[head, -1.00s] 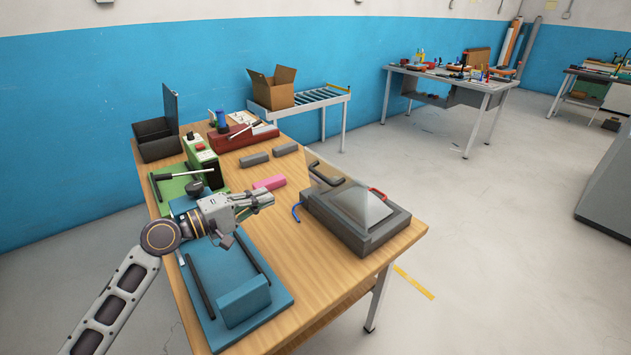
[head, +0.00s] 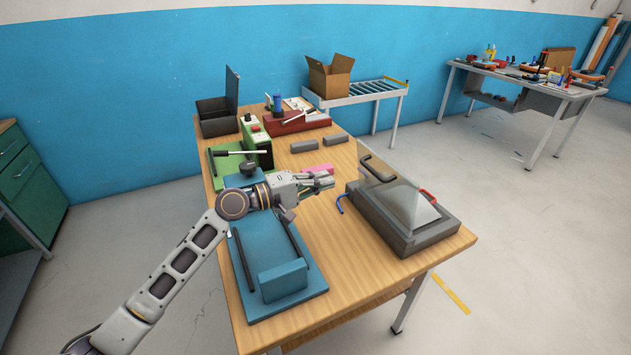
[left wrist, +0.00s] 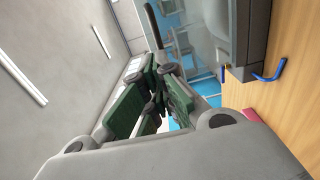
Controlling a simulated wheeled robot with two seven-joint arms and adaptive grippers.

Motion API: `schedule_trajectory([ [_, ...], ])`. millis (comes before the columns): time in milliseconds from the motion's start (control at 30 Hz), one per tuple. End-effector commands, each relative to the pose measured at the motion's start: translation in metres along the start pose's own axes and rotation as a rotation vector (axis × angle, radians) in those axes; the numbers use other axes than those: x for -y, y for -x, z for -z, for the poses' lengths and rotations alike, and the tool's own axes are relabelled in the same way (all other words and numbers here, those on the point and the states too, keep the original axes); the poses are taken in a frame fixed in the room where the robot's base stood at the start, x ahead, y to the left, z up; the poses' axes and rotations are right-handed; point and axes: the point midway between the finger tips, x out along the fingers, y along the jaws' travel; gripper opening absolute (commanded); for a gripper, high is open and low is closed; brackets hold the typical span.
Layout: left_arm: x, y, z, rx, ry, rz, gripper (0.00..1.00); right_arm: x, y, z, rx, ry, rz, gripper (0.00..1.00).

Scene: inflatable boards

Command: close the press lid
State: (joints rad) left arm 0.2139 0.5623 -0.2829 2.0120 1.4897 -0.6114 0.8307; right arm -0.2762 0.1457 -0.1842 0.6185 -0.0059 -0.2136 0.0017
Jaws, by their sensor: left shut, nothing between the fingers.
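The press is a dark grey box (head: 430,236) at the right front of the wooden table. Its clear lid (head: 403,190) stands raised and tilted, with a dark bar handle (head: 378,169) near its upper left. A red handle (head: 428,196) and a blue hook-shaped part (head: 341,204) are at the press's sides. My left gripper (head: 331,182) is shut and empty, left of the lid and apart from it in the head view. The left wrist view shows its dark green finger parts (left wrist: 152,98), with the grey press edge (left wrist: 248,40) at upper right. My right gripper is not in view.
A blue fixture (head: 285,282) lies below my left arm. A pink block (head: 313,170) lies just behind the gripper. Grey blocks (head: 305,146), a green press tool (head: 232,163) and a red tool holder (head: 298,122) stand farther back. Bare wood lies between the blue fixture and the press.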

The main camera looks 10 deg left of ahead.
Motion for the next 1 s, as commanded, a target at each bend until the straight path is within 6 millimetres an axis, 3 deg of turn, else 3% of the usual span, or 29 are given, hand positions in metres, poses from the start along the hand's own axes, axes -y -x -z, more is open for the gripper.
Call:
schedule_trajectory([
  [700,-0.001,-0.083,-0.001,0.001,0.000,0.000,0.00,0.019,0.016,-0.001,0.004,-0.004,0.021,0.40],
  [1000,-0.001,-0.105,0.000,0.000,-0.001,0.000,0.00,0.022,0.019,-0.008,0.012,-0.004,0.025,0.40],
])
